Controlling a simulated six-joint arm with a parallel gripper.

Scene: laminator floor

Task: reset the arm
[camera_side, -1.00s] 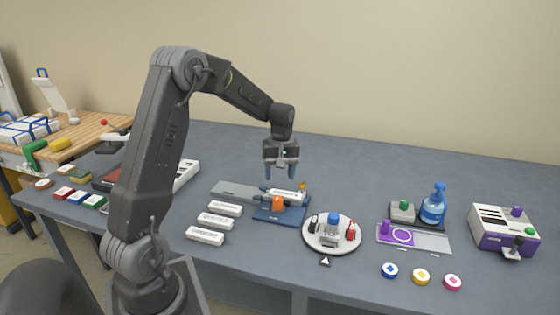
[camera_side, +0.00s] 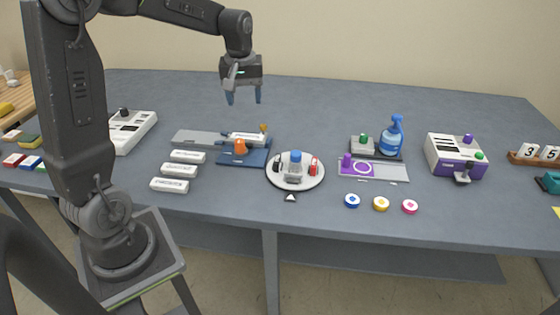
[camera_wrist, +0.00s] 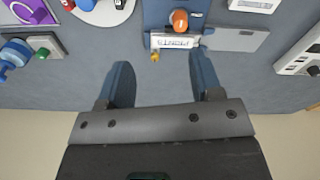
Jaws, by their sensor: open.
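My gripper (camera_side: 243,97) hangs above the table, fingers pointing down, open with nothing between its blue fingers. In the wrist view, my gripper (camera_wrist: 162,68) shows two spread fingers. A white labelled block (camera_side: 248,137) lies below it on a blue fixture (camera_side: 232,158) with an orange knob (camera_side: 240,146). The block also shows in the wrist view (camera_wrist: 175,41), ahead of the fingers and apart from them. A small yellow-orange piece (camera_side: 264,127) stands at the block's end.
Three white labelled blocks (camera_side: 176,171) lie left of the fixture. A round white turntable (camera_side: 310,181) with a blue-capped bottle is at its right. Further right are a spray bottle (camera_side: 392,136) and a purple-and-white machine (camera_side: 456,156). The table's back strip is clear.

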